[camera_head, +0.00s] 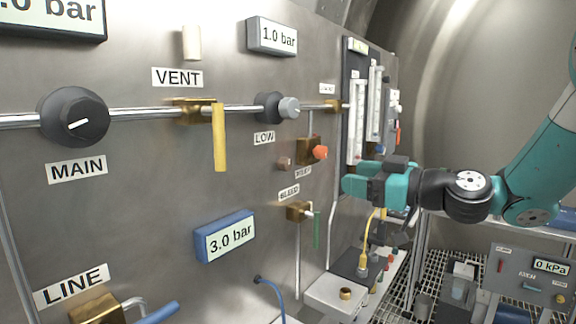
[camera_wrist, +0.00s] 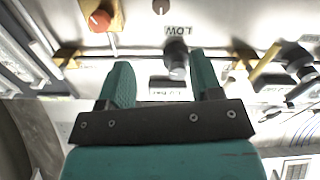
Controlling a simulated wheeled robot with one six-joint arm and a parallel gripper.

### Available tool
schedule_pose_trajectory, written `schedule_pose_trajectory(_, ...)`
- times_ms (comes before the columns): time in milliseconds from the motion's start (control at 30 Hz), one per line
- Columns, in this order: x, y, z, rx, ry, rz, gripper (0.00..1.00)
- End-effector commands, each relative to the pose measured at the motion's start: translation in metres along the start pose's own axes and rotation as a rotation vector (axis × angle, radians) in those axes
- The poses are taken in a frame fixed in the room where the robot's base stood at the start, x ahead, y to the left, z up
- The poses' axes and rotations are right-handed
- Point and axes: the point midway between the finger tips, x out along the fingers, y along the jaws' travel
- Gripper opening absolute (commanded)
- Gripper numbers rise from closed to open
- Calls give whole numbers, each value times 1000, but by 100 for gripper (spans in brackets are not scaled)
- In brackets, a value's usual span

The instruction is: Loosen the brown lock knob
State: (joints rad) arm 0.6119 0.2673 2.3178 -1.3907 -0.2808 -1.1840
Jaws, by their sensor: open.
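The brown lock knob (camera_head: 284,162) is a small round knob on the steel panel, left of an orange-red knob (camera_head: 320,152) on a brass block. In the wrist view, which is turned over, the brown knob (camera_wrist: 161,6) is at the top edge, right of the orange-red knob (camera_wrist: 100,20). My gripper (camera_head: 347,185) is open and empty, to the right of the brown knob and apart from it. Its two fingers (camera_wrist: 160,66) point at the panel in the wrist view, with the dark LOW knob appearing between their tips.
The LOW knob (camera_head: 270,107) and its pipe are above the brown knob. The BLEED valve (camera_head: 299,211) with a green lever is below. Flow tubes (camera_head: 356,122) stand on the panel just above my gripper. A yellow cable (camera_head: 368,240) hangs below it.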

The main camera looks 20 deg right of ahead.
Motion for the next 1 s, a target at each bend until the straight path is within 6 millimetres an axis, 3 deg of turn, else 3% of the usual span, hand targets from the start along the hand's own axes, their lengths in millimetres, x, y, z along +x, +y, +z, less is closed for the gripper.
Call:
schedule_pose_trajectory(167,28,-1,-5,-1,3,-5,59)
schedule_pose_trajectory(700,145,-2,-5,-1,0,-6,59)
schedule_pose_trajectory(1000,170,-2,-1,-1,0,-2,59)
